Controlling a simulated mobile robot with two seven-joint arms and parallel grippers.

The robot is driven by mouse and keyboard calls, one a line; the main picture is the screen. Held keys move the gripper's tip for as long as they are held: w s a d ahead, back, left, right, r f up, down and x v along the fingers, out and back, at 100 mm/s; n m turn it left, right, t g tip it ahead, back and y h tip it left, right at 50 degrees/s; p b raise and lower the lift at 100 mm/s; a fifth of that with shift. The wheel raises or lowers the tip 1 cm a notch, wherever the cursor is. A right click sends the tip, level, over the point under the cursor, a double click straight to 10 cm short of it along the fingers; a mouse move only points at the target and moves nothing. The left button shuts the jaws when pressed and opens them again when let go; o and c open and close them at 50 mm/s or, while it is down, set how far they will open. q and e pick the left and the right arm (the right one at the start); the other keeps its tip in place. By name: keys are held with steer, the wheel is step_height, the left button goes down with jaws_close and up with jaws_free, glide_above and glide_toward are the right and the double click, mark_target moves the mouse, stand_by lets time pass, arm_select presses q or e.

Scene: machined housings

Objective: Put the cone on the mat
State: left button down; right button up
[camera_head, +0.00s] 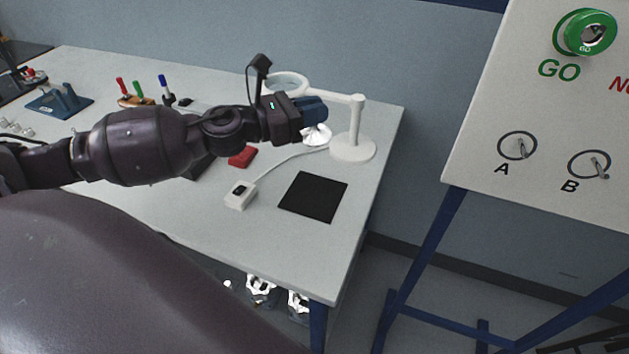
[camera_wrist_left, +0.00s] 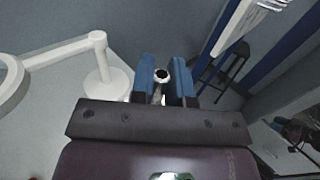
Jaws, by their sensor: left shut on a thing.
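My left gripper (camera_head: 313,110) is over the far right part of the table, its blue fingers shut on a shiny metal cone (camera_head: 316,135). The cone hangs below the fingers, its wide part lowest. In the left wrist view, the cone's round top (camera_wrist_left: 161,76) with a dark hole shows between the blue fingers; the rest of it is mostly hidden. The black square mat (camera_head: 313,197) lies flat and bare near the table's right edge, nearer to me than the cone.
A white magnifier lamp (camera_head: 355,130) stands close right of the gripper; its base also shows in the left wrist view (camera_wrist_left: 108,86). A small white switch box (camera_head: 240,196) with a cable lies left of the mat. A red block (camera_head: 242,157) lies behind it. A control panel (camera_head: 545,110) stands right.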

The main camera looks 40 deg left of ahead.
arm_select(q)
step_height(320, 180, down, 14)
steer(key=b, duration=0.3)
steer(key=shift+r, duration=0.2)
steer(key=shift+f+b, duration=0.35)
steer(key=shift+f, duration=1.15)
arm_select(e)
steer(key=shift+w+a+f, duration=0.25)
steer(key=shift+w+f, duration=0.6)
steer(key=shift+f, duration=0.2)
steer(key=shift+s, duration=0.1)
arm_select(q)
steer(key=shift+f, duration=0.2)
steer(key=c, duration=1.1)
jaws_free()
arm_select(e)
steer(key=shift+s+f, duration=0.1)
steer(key=shift+f, duration=0.05)
